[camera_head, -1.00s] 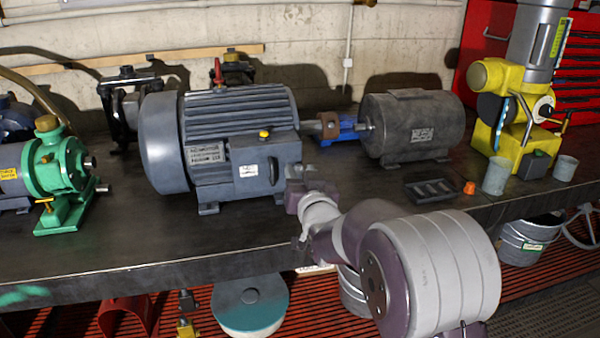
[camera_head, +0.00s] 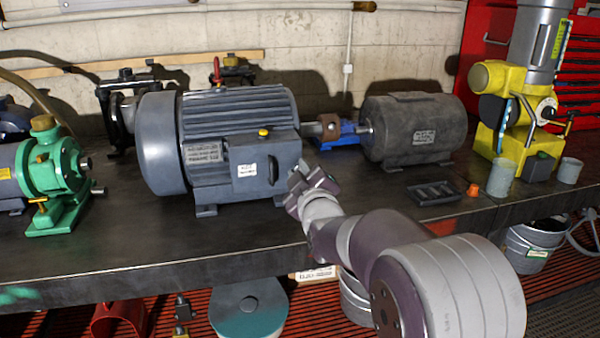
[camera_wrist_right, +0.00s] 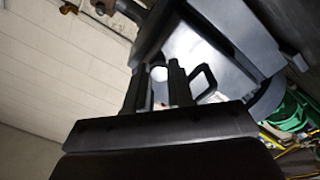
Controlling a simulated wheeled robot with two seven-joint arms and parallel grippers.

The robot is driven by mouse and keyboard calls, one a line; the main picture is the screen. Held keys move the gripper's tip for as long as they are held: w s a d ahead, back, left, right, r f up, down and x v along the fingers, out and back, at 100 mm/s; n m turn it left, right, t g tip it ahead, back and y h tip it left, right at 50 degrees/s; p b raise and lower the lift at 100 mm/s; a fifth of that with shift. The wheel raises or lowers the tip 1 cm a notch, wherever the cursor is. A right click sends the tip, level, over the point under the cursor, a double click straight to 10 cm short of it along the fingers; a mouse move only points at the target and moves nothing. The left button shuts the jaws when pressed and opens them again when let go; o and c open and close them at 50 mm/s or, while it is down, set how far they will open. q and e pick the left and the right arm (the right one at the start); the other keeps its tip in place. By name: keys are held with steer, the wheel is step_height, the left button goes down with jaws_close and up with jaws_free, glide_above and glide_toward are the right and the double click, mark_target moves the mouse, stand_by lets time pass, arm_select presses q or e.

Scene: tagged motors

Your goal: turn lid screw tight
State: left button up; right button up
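A large grey motor (camera_head: 158,145) stands on the workbench. Its terminal box (camera_head: 232,150) has a front lid (camera_head: 245,190) with a white label and a dark handle (camera_head: 273,170). A small yellow screw head (camera_head: 263,132) sits on top of the box. My right gripper (camera_head: 297,178) is just right of the lid, in front of the box's right edge. In the right wrist view its two dark fingers (camera_wrist_right: 158,90) stand apart with a narrow gap. The handle (camera_wrist_right: 205,85) shows beside the right finger. A pale round spot shows between the fingers; I cannot tell what it is. My left gripper is not in view.
A green pump (camera_head: 55,175) stands at the left and a second grey motor (camera_head: 413,130) at the right. A black tray (camera_head: 433,193), an orange cap (camera_head: 474,190) and grey cups (camera_head: 502,178) lie farther right. The bench front (camera_head: 130,235) is clear.

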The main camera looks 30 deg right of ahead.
stand_by(0.3)
steer(key=m+b, duration=0.2)
steer(key=m, duration=0.5)
steer(key=shift+f+m+b, duration=0.15)
steer(key=shift+m+b, duration=0.2)
steer(key=shift+m, duration=0.05)
steer(key=o, duration=0.6)
steer(key=v, duration=0.7)
